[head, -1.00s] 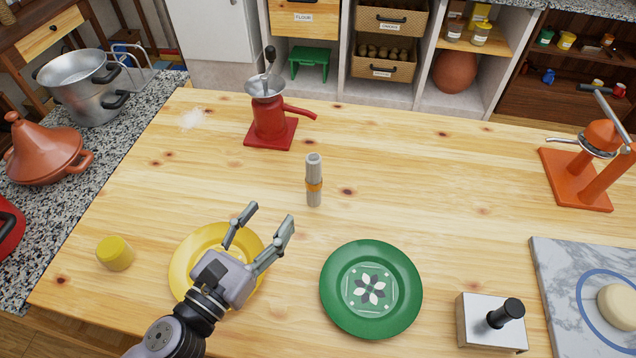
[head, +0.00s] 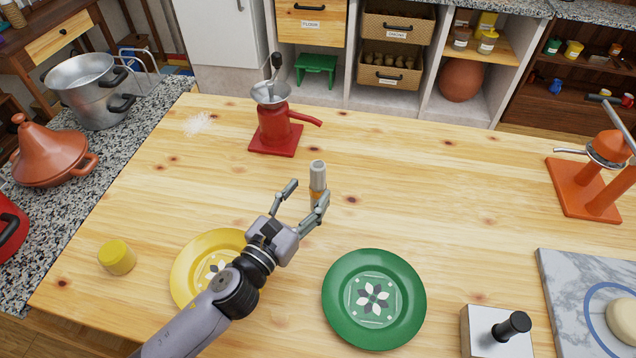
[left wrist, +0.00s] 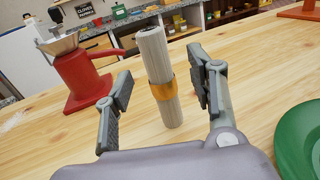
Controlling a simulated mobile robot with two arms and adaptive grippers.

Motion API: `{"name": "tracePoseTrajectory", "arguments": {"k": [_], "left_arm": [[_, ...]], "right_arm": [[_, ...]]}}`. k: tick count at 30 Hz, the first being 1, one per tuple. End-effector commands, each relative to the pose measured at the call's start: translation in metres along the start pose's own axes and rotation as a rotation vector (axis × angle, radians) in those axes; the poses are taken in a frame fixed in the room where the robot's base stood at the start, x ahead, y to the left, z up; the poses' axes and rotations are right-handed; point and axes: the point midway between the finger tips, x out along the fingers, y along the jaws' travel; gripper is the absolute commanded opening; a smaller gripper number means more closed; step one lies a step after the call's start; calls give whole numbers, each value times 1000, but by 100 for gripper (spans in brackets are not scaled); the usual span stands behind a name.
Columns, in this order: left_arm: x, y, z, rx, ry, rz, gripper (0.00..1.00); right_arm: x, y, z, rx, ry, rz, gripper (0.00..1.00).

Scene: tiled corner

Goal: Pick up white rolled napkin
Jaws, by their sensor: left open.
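The white rolled napkin (head: 317,174) stands upright on the wooden table, with an orange band around its middle. In the head view its lower part is hidden behind my left gripper. My left gripper (head: 308,196) is open, just in front of the napkin. In the left wrist view the napkin (left wrist: 151,55) shows between the two open fingers (left wrist: 160,90), with a gap on each side. I cannot tell whether it is within fingertip depth. My right gripper does not show.
A red grinder (head: 275,125) stands behind the napkin to the left. A green plate (head: 415,300) lies to the front right, and a yellow plate (head: 184,270) lies under my left arm. The table right of the napkin is clear.

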Motion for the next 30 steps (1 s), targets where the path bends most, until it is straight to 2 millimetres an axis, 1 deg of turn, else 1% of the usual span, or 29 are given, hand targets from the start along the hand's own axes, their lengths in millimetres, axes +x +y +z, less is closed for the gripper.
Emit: {"name": "tracePoseTrajectory", "arguments": {"k": [1,5,7,12,16,24,30], "left_arm": [[5,0,1,-1,0,0,52],[12,0,1,0,0,0,52],[19,1,2,-1,0,1,52],[45,5,5,-2,-1,1,52],[59,5,3,-1,0,1,52],[61,5,1,0,1,0,52],[61,5,2,0,0,0,39]], "right_arm": [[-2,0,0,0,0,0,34],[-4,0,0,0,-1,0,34],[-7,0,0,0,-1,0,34],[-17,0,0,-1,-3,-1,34],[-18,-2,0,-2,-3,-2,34],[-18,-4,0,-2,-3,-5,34],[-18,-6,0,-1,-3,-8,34]]}}
